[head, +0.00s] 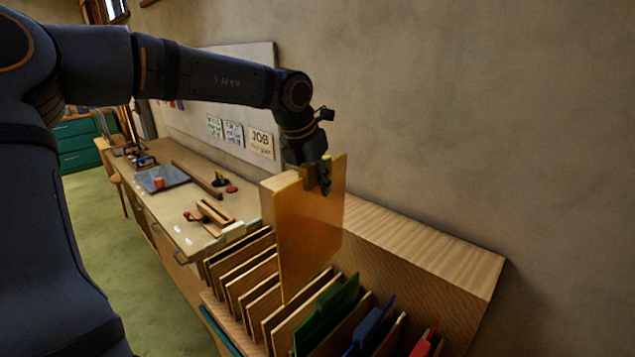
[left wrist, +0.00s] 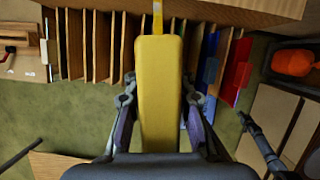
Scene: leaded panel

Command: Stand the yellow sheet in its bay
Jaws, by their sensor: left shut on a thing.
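The yellow sheet (head: 308,235) is a translucent amber panel hanging upright in the head view. My left gripper (head: 317,178) is shut on its top edge. In the left wrist view the sheet (left wrist: 158,95) shows as a yellow shape between the fingers of the left gripper (left wrist: 159,110). The rack of upright wooden dividers (head: 240,285) lies below and behind the sheet. The sheet's lower edge overlaps the dividers in the head view; I cannot tell whether it is inside a bay or above it. My right gripper is not identifiable in either view.
A green sheet (head: 325,315), a blue sheet (head: 370,328) and a red sheet (head: 425,342) stand in bays to the right. A raised wooden ledge (head: 430,245) runs along the wall. The workbench (head: 180,210) at left holds tools. A dark bin holds an orange object (left wrist: 293,62).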

